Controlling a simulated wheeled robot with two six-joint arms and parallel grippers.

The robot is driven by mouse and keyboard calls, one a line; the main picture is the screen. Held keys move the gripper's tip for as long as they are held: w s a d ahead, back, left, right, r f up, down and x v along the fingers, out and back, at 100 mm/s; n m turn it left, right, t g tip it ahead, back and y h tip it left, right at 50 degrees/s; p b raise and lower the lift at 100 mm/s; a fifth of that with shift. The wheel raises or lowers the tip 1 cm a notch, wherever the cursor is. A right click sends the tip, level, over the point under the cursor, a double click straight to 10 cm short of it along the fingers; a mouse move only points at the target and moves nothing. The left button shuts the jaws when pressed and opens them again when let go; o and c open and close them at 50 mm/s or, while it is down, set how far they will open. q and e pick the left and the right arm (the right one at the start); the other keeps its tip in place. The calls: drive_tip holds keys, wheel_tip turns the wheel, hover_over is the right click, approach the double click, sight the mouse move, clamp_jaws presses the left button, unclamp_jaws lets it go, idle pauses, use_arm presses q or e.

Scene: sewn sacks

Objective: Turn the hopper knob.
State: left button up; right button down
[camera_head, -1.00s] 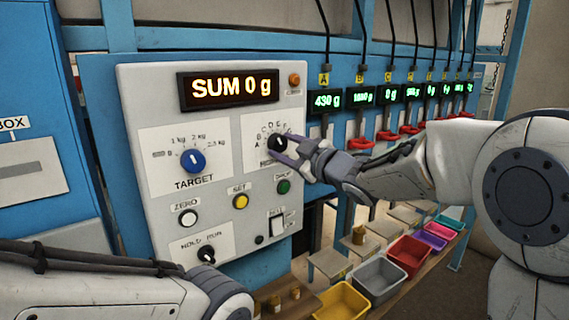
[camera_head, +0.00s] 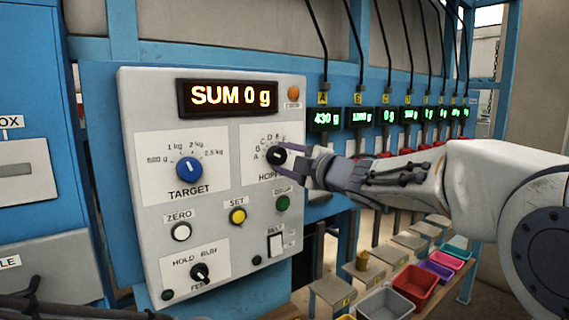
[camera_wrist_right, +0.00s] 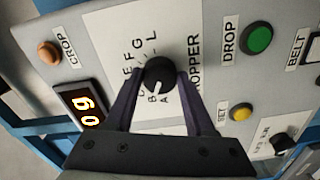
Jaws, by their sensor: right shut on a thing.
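The hopper knob (camera_head: 277,155) is a black round knob on a white lettered dial at the upper right of the grey control panel (camera_head: 222,256). It also shows in the right wrist view (camera_wrist_right: 158,73), where its white mark points toward the A and B letters. My right gripper (camera_head: 288,159) reaches in from the right and is shut on the hopper knob. In the right wrist view my right gripper's dark fingers (camera_wrist_right: 159,82) stand on either side of the knob. Part of the dial lettering is hidden by the fingers. My left gripper is out of view.
The panel also has a blue target knob (camera_head: 189,169), a yellow SET button (camera_head: 237,216), a green button (camera_head: 283,203), a white ZERO button (camera_head: 181,232) and a hold/run knob (camera_head: 200,272). The display (camera_head: 228,96) reads SUM 0 g. Coloured bins (camera_head: 414,287) stand lower right.

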idle(0.4)
drive_tip(key=shift+c, duration=1.2)
unclamp_jaws()
drive_tip(key=b+v, duration=0.1)
drive_tip(key=v, duration=0.9)
drive_tip(key=shift+s+b, duration=0.25)
drive_tip(key=shift+b, duration=0.15)
drive_tip(key=shift+d, duration=0.1)
